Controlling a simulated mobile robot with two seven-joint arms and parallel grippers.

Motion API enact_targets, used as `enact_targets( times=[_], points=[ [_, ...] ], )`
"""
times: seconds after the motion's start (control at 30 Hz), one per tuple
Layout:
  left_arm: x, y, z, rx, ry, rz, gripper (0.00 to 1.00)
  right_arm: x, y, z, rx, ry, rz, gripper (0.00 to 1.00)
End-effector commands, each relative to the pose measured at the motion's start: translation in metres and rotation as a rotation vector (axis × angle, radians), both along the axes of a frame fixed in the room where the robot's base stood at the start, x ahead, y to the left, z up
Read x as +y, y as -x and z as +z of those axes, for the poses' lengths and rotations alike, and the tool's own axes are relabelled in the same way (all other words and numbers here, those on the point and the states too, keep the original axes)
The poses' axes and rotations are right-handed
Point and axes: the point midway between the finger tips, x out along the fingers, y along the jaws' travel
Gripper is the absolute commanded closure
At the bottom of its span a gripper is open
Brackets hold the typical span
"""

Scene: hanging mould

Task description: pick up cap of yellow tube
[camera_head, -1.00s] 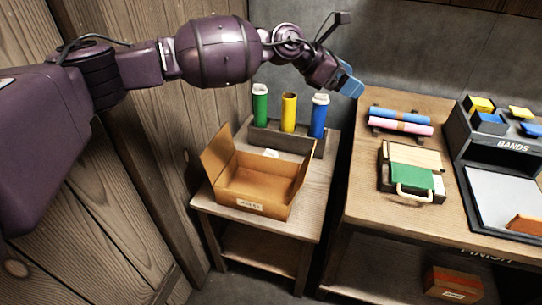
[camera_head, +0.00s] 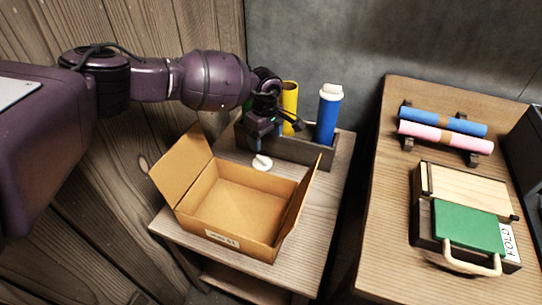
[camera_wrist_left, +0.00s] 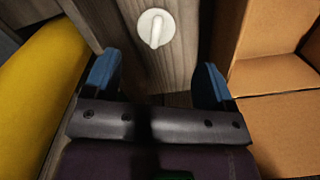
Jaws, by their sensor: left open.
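The white cap (camera_head: 262,162) lies on the small wooden table between the tube holder and the open cardboard box. It also shows in the left wrist view (camera_wrist_left: 155,28), beyond and between my fingertips. The yellow tube (camera_head: 290,103) stands uncapped in the holder, partly hidden by my arm; its side fills the left of the left wrist view (camera_wrist_left: 42,95). My left gripper (camera_wrist_left: 157,82) is open and empty, with blue fingers either side of the cap's line. In the head view it is above the table near the holder, mostly hidden by my wrist. My right gripper is out of view.
The cardboard box (camera_head: 228,231) stands open just in front of the cap. The wooden holder (camera_head: 303,151) is behind it, with a white-capped blue tube (camera_head: 328,115). A larger workbench (camera_head: 385,235) stands right, beyond a gap.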

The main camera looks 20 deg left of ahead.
Motion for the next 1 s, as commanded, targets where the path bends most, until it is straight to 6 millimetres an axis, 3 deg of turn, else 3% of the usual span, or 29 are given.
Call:
enact_targets(
  times=[0.23, 0.5, 0.77, 1.0],
  points=[
    [0.0, 0.0, -0.018, 0.006, 0.001, -0.001, 0.22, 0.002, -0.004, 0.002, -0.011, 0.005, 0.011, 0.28],
    [0.0, 0.001, -0.058, 0.008, 0.002, 0.0, 0.22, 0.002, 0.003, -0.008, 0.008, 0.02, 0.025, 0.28],
    [0.0, -0.001, -0.073, 0.007, 0.001, 0.0, 0.22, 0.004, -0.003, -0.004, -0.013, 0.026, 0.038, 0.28],
    [0.001, -0.001, -0.109, 0.012, 0.001, -0.001, 0.22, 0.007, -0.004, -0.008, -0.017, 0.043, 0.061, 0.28]
  ],
)
